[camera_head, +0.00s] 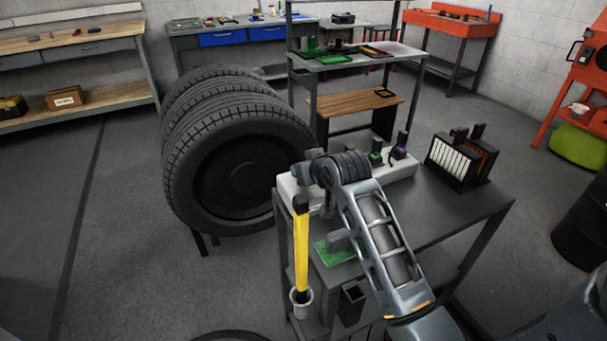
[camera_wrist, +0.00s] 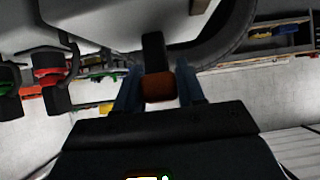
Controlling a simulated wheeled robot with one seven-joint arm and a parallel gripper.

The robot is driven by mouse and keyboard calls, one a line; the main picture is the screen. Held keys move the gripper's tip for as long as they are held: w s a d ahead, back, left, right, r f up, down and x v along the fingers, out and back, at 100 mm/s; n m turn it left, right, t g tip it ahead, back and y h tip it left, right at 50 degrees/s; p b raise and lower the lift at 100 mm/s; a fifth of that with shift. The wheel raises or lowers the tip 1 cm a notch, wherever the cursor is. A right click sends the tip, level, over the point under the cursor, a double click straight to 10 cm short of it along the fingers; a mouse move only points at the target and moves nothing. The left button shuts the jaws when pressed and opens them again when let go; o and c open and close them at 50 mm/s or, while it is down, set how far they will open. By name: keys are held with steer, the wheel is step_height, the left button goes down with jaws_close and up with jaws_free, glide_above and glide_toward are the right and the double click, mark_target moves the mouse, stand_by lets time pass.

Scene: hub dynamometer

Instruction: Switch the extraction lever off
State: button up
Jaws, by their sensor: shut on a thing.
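In the wrist view, my gripper (camera_wrist: 158,90) has its two blue-grey fingers on either side of a red-brown knob (camera_wrist: 158,87). A black stem (camera_wrist: 153,48) runs from the knob to a pale block (camera_wrist: 110,12); I take this to be the extraction lever. The fingers are shut on the knob. In the head view, the pale block (camera_head: 400,171) stands on the dark table, and my wrist is over its left part. The lever and the fingertips are hidden there behind my arm, so the lever's setting cannot be told.
A green-based black post (camera_head: 376,150) and a purple one (camera_head: 399,150) stand right of my wrist. A slatted black box (camera_head: 461,158) is on the table's right. A yellow-handled tool (camera_head: 301,245) stands in a cup at the table's left. Large tyres (camera_head: 235,160) stand behind.

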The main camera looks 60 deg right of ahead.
steer(key=shift+s+a+f+t+h+b, duration=0.15)
steer(key=shift+t+h+b, duration=0.15)
steer(key=shift+t+b, duration=0.15)
steer(key=shift+r, duration=0.2)
steer(key=o, duration=1)
steer(key=shift+c, duration=0.2)
steer(key=shift+f, duration=0.1)
steer(key=shift+s, duration=0.1)
steer(key=v, duration=0.7)
steer(key=shift+s+a+b, duration=0.25)
steer(key=shift+a+b, duration=0.05)
steer(key=shift+b, duration=0.1)
